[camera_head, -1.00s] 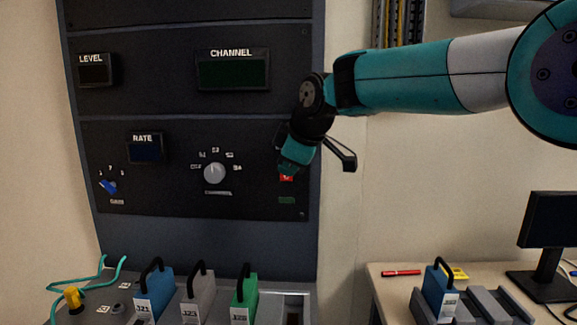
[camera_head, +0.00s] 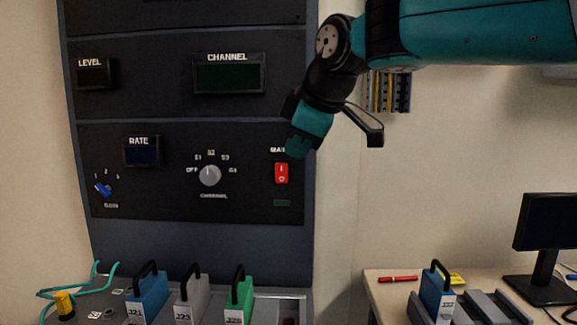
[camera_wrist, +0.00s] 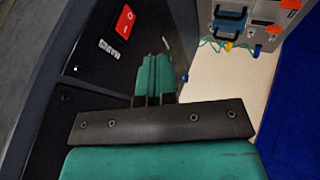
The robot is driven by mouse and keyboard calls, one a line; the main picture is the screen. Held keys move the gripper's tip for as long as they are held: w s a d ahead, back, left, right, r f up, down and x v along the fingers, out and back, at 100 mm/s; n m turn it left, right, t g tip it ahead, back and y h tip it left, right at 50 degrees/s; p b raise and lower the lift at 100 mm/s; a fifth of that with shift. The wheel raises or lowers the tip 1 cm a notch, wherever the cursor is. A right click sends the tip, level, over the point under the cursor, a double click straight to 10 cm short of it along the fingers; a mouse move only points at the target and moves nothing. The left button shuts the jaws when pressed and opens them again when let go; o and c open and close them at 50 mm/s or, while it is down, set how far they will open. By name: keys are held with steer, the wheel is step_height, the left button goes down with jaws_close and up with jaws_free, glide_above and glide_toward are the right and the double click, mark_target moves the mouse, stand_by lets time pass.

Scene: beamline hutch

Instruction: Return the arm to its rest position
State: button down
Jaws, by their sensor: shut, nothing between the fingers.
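My gripper (camera_head: 298,146) is in front of the right side of the dark control rack, just above and to the right of the red main switch (camera_head: 281,173). It points down and to the left. In the wrist view the closed teal fingers (camera_wrist: 155,75) show with nothing between them, and the red switch (camera_wrist: 124,22) is to their upper left. The gripper appears apart from the panel. My arm reaches in from the upper right.
The rack panel (camera_head: 235,205) carries a grey channel knob (camera_head: 210,175) and a blue knob (camera_head: 103,189). Below stand blue, grey and green handled modules (camera_head: 240,298). At right, a desk (camera_head: 385,290) holds a red pen (camera_head: 398,279), a blue module (camera_head: 437,295) and a monitor (camera_head: 548,222).

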steer(key=shift+v, duration=0.9)
steer(key=shift+s, duration=0.1)
steer(key=s+d+f+m+g+p, duration=0.1)
steer(key=s+d+f+m+g, duration=0.1)
steer(key=s, duration=0.7)
steer(key=s+d+f+m+g+p, duration=0.1)
steer(key=s+d+f+m+g, duration=0.1)
steer(key=s+d+f+m, duration=0.2)
steer(key=s+d+f+m+g+p, duration=0.2)
steer(key=s+d+f, duration=0.5)
steer(key=s+f, duration=0.4)
steer(key=s+m, duration=0.1)
steer(key=s, duration=0.3)
steer(key=shift+d+m, duration=0.2)
steer(key=shift+m, duration=0.1)
steer(key=shift+w, duration=0.1)
